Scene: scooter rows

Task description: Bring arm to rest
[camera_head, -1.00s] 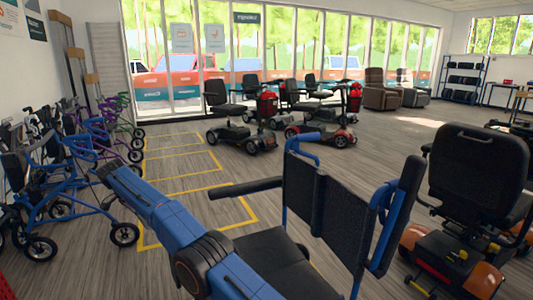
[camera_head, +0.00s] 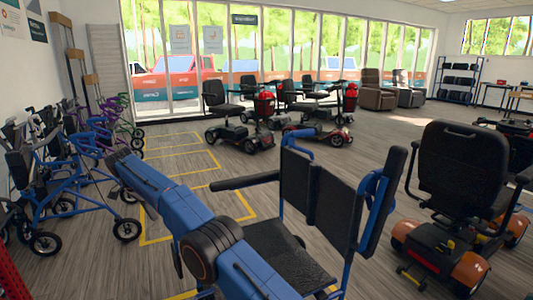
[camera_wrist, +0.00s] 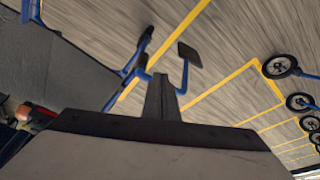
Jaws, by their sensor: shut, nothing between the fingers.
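My blue arm (camera_head: 165,205) reaches up from the bottom of the head view toward the walkers, with a dark round joint (camera_head: 210,248). It passes in front of the blue-framed wheelchair's seat. My gripper (camera_wrist: 162,80) shows in the wrist view as a narrow dark post beyond a wide grey body. It is shut and empty. Behind it in the picture are blue tubes and a dark footplate (camera_wrist: 189,53). I cannot tell how near the fingers are to them. The gripper cannot be made out in the head view.
The wheelchair (camera_head: 320,195) stands close in front. Walkers (camera_head: 65,190) line the left wall. An orange-wheeled scooter (camera_head: 465,170) stands at right, more scooters (camera_head: 240,125) by the windows. Yellow-marked floor (camera_head: 185,162) lies clear between; it also shows in the wrist view (camera_wrist: 235,75).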

